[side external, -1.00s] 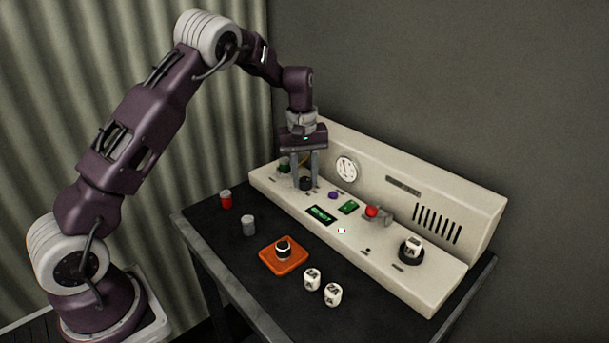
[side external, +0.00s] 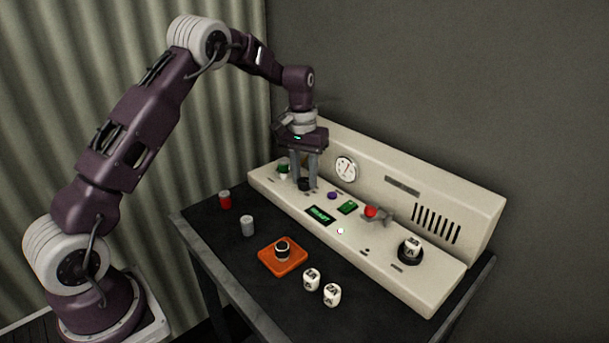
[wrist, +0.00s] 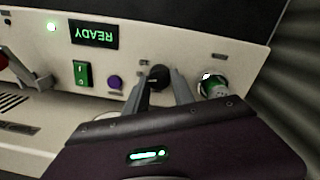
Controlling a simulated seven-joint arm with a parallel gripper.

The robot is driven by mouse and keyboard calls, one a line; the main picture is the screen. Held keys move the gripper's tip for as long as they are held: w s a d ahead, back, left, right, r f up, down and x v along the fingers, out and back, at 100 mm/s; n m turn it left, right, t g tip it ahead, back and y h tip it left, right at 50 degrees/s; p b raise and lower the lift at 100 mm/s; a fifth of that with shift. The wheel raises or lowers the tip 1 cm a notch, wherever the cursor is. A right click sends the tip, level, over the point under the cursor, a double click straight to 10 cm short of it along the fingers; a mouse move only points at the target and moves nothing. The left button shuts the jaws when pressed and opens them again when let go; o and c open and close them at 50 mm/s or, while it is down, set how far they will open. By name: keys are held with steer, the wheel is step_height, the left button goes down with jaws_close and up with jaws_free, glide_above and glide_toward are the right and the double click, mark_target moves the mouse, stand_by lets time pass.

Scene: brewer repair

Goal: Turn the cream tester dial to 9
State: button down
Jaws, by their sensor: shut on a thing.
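The cream tester (side external: 440,262) is a long console on the dark table. Its black dial (side external: 305,185) sits near the left end of the sloped panel. My gripper (side external: 304,180) points down over it, with its fingers on both sides of the dial. In the wrist view the dial (wrist: 158,75) shows between the two grey fingertips (wrist: 159,82), and my gripper is shut on it. The dial's scale and setting cannot be read. The tester's screen (side external: 320,215) shows green text, READY in the wrist view (wrist: 95,34).
A green-and-white cylinder (wrist: 213,86) stands close beside the dial. A purple button (side external: 332,195), green switch (side external: 347,208), red-knobbed lever (side external: 371,212) and round gauge (side external: 346,169) are nearby. An orange tray (side external: 268,262), red can (side external: 225,200), grey can (side external: 248,226) and white cylinders (side external: 311,279) occupy the table.

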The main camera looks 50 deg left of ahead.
mark_target(303, 179)
stand_by(0.4)
steer(key=c, duration=1.1)
jaws_free()
steer(key=shift+o, duration=0.2)
steer(key=shift+r, duration=0.15)
step_height(303, 179, up, 6)
steer(key=shift+a+r, duration=0.1)
steer(key=shift+a, duration=0.05)
steer(key=shift+s+r, duration=0.1)
steer(key=shift+r, duration=0.25)
